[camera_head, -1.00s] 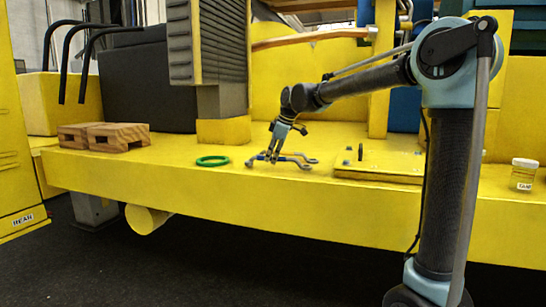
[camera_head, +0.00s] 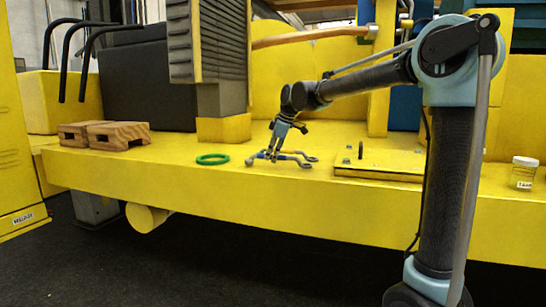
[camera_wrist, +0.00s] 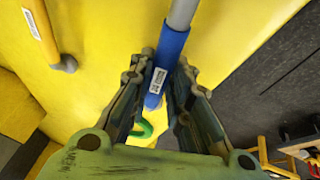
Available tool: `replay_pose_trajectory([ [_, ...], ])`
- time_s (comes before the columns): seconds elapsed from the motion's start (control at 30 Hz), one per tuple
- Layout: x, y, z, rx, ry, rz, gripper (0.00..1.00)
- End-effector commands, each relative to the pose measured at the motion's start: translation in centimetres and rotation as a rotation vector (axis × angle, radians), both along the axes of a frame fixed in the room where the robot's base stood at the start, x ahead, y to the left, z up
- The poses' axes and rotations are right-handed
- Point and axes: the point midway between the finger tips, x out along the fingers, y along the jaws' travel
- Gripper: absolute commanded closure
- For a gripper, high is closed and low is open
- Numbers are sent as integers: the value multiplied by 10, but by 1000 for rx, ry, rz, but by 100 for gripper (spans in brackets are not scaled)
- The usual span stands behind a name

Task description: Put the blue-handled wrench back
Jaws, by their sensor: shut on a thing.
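The blue-handled wrench (camera_wrist: 167,60) lies between the two fingers of my gripper (camera_wrist: 160,108) in the wrist view. Its blue grip carries a white label, and its grey shaft runs out of the top of the picture. My gripper is shut on the blue handle. In the head view my gripper (camera_head: 270,157) is low over the front part of the yellow deck (camera_head: 150,172). The wrench's blue handle (camera_head: 259,155) shows there only small.
A green ring (camera_head: 212,159) lies on the deck left of my gripper. Wooden blocks (camera_head: 118,135) sit farther left. A raised yellow plate (camera_head: 380,164) is to the right, with a jar (camera_head: 523,173) near the right end. The deck's front edge is close.

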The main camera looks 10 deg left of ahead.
Motion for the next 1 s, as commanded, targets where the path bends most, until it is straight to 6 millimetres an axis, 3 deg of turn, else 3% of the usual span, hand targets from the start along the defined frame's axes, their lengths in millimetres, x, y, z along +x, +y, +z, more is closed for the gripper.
replay_pose_trajectory([
  [0.73,0,0,-10,0,0,0,100],
  [0.77,0,0,-11,0,0,0,80],
  [0.87,0,0,-10,0,0,0,59],
  [1.0,0,0,-10,0,0,0,59],
])
